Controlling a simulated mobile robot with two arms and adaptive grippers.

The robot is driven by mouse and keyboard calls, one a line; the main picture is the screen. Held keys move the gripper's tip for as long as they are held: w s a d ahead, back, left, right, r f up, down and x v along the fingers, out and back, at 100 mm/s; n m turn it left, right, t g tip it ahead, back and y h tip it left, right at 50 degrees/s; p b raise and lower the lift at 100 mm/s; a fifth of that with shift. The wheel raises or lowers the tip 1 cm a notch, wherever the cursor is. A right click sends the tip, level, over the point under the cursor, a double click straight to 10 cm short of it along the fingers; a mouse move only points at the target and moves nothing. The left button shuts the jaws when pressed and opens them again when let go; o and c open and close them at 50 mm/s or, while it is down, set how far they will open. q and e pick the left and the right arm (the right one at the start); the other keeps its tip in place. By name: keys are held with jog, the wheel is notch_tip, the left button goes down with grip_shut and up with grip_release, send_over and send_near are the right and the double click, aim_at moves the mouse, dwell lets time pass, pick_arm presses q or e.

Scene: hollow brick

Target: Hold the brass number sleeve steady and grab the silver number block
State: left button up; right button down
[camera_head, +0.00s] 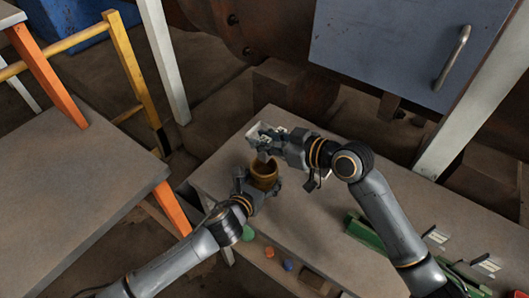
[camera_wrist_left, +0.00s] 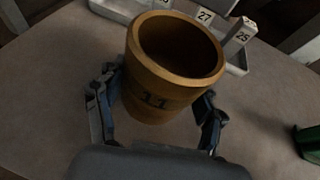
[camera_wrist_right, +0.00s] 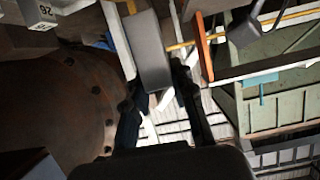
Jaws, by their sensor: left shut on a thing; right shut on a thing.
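The brass number sleeve (camera_head: 264,170) is a hollow, open-topped cup on the table. In the left wrist view the sleeve (camera_wrist_left: 165,80) shows the number 11 and an empty-looking dark inside. My left gripper (camera_head: 256,186) is shut around its sides; its fingers (camera_wrist_left: 158,108) flank it. My right gripper (camera_head: 268,144) is just behind the sleeve, over the pale tray. In the right wrist view its fingers (camera_wrist_right: 158,88) are shut on a plain silver-grey block (camera_wrist_right: 148,48). No number shows on the block's visible face.
The pale tray (camera_wrist_left: 112,10) holds several numbered blocks, with 27 (camera_wrist_left: 205,15) and 25 (camera_wrist_left: 241,34) readable. A block marked 26 (camera_wrist_right: 42,12) shows in the right wrist view. Green (camera_head: 247,232), orange (camera_head: 269,252) and blue (camera_head: 288,266) pieces lie near the front edge. A green rail (camera_head: 365,232) lies right.

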pick_arm(q)
jog(key=shift+f, duration=0.1)
pick_arm(e)
jog(key=shift+r, duration=1.25)
pick_arm(q)
jog(key=o, duration=1.7)
